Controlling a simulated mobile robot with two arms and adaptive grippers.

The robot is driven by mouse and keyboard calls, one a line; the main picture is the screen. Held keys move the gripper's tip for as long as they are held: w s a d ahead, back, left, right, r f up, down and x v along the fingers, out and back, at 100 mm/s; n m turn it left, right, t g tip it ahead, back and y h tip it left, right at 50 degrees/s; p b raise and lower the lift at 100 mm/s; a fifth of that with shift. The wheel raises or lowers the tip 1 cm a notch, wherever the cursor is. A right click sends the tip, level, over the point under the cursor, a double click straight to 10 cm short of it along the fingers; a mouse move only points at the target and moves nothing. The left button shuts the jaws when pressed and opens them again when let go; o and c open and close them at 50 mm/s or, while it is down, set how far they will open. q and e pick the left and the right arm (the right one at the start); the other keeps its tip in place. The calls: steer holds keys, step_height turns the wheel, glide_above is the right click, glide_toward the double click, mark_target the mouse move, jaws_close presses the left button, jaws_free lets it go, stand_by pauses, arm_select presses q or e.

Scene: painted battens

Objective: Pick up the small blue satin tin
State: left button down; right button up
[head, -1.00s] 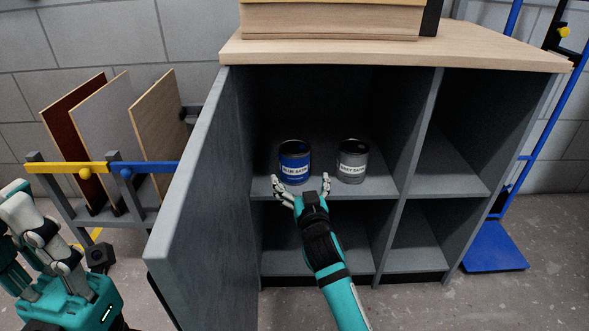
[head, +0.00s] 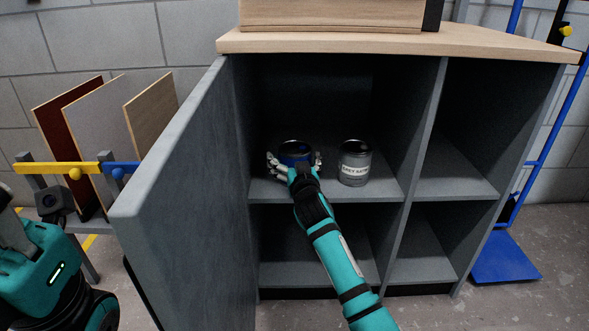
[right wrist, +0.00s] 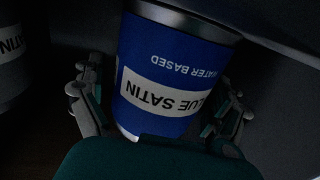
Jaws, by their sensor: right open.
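The small blue satin tin (head: 296,150) stands on the upper left shelf of the cabinet. My right gripper (head: 294,166) is in front of it with a finger at each side, hiding most of its front. In the right wrist view the tin (right wrist: 168,75) fills the middle, its label upside down, between the open fingers of the right gripper (right wrist: 163,105). I cannot tell whether the fingers touch it. My left gripper does not show; only part of my left arm is at the left edge of the head view.
A grey satin tin (head: 355,165) stands on the same shelf, just right of the blue one. The open cabinet door (head: 175,190) stands at the left. A divider (head: 424,130) bounds the compartment at right. Boards in a rack (head: 90,168) are further left.

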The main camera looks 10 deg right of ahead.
steer(key=c, duration=1.5)
steer(key=shift+r, duration=0.15)
steer(key=shift+c, duration=0.4)
steer(key=shift+r, duration=0.1)
